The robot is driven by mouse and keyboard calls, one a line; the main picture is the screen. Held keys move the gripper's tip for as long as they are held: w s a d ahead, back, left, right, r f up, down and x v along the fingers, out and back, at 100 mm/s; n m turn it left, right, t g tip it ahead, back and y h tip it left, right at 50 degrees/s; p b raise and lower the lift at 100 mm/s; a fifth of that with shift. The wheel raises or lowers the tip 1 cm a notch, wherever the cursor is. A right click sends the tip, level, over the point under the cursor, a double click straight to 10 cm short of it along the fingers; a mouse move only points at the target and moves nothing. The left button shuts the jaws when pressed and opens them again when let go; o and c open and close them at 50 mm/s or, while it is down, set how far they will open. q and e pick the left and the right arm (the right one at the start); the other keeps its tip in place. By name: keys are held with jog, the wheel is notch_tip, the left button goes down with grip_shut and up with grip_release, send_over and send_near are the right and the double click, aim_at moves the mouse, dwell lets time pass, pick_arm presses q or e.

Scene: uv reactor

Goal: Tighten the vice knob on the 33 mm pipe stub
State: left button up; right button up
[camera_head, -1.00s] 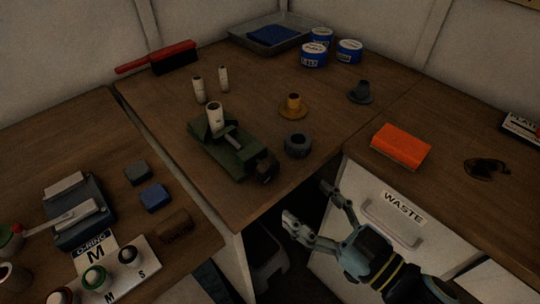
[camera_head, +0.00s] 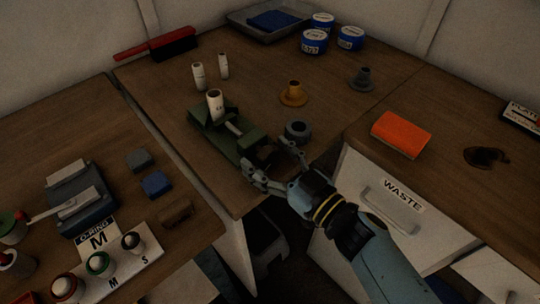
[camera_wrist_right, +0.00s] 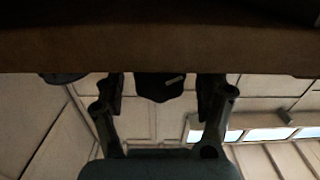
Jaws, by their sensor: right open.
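The green vice (camera_head: 224,143) sits near the front corner of the wooden table. A white pipe stub (camera_head: 215,106) stands upright in its jaws. The dark vice knob is at the vice's near end, partly hidden by my gripper in the head view. In the right wrist view the dark knob (camera_wrist_right: 160,88) shows between the two fingers. My right gripper (camera_head: 270,164) is open, one finger to each side of the knob; I cannot tell whether either finger touches it. It also shows in the right wrist view (camera_wrist_right: 161,98). My left gripper is not in view.
A dark grey ring-shaped part (camera_head: 298,131) lies close to my right finger. Two white stubs (camera_head: 198,76), a yellow flanged part (camera_head: 293,94) and a grey one (camera_head: 361,79) stand farther back. An orange block (camera_head: 401,134) lies above the waste drawer (camera_head: 398,205).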

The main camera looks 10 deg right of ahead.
jog(key=c, duration=1.2)
jog(key=shift+o, duration=0.2)
jog(key=shift+r+m+p, duration=0.15)
jog(key=shift+m+p, duration=0.55)
jog(key=shift+p, duration=0.3)
jog(key=shift+m+p, duration=1.05)
jog(key=shift+m, duration=0.05)
jog(key=shift+m+p, duration=0.9)
jog(key=shift+m, duration=0.7)
jog(key=o, duration=1.2)
jog(key=shift+f, duration=0.2)
jog(key=shift+c, duration=0.2)
